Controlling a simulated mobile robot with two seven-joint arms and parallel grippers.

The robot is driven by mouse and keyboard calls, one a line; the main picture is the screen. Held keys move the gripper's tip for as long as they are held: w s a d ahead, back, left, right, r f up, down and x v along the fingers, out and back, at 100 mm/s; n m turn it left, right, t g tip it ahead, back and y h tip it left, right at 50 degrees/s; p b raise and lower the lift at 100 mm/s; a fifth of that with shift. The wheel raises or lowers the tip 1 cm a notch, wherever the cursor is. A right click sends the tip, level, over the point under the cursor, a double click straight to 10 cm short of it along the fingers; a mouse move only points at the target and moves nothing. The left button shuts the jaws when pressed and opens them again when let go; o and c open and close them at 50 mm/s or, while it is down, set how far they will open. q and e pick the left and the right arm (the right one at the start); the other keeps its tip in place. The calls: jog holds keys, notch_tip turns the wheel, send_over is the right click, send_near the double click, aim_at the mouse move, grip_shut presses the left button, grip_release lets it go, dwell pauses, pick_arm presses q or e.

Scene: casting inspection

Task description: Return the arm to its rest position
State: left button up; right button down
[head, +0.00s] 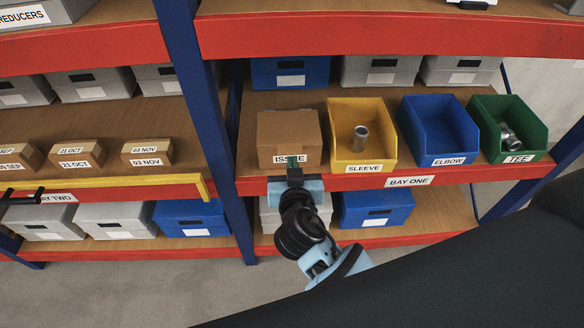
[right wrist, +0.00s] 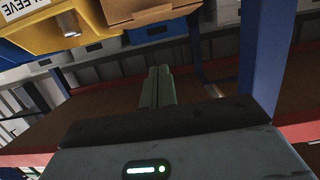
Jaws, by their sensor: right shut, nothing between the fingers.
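My right gripper (head: 293,161) is in front of the cardboard box on the middle shelf in the head view, and its arm comes up from the lower right. Its green fingers (right wrist: 157,87) are together and empty in the right wrist view. The fingertips overlap the box's label in the head view; I cannot tell whether they touch it. The cardboard box (head: 289,136) also shows at the top of the right wrist view (right wrist: 145,9). My left gripper is not in view.
A yellow SLEEVE bin (head: 363,154) holding a grey pipe piece (head: 360,137), a blue ELBOW bin (head: 441,130) and a green TEE bin (head: 508,128) stand right of the box. A blue rack post (head: 205,110) stands left. Grey floor shows below the rack.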

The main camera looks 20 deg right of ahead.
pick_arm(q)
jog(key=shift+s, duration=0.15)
pick_arm(e)
jog(key=shift+s, duration=0.1)
jog(key=s+d+f+g, duration=0.4)
jog(key=s+f, duration=0.2)
jog(key=s, duration=0.4)
jog(key=s+d+f+g, duration=0.4)
jog(key=s+f, duration=0.3)
jog(key=s, duration=0.2)
jog(key=s+n+g+y, duration=0.45)
jog(key=s+g, duration=0.25)
jog(key=s, duration=1.4)
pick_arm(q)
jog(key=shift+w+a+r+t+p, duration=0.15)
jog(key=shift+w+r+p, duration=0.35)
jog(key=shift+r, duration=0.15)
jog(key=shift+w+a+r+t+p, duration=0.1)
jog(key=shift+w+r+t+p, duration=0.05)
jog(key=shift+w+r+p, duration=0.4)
pick_arm(e)
jog(key=w+a+f+t+y, duration=0.1)
jog(key=w+a+f+t, duration=0.1)
jog(key=w+f+t, duration=0.5)
jog(key=shift+w+a+f+t, duration=0.15)
jog(key=shift+w+a+t, duration=0.1)
jog(key=shift+t, duration=0.55)
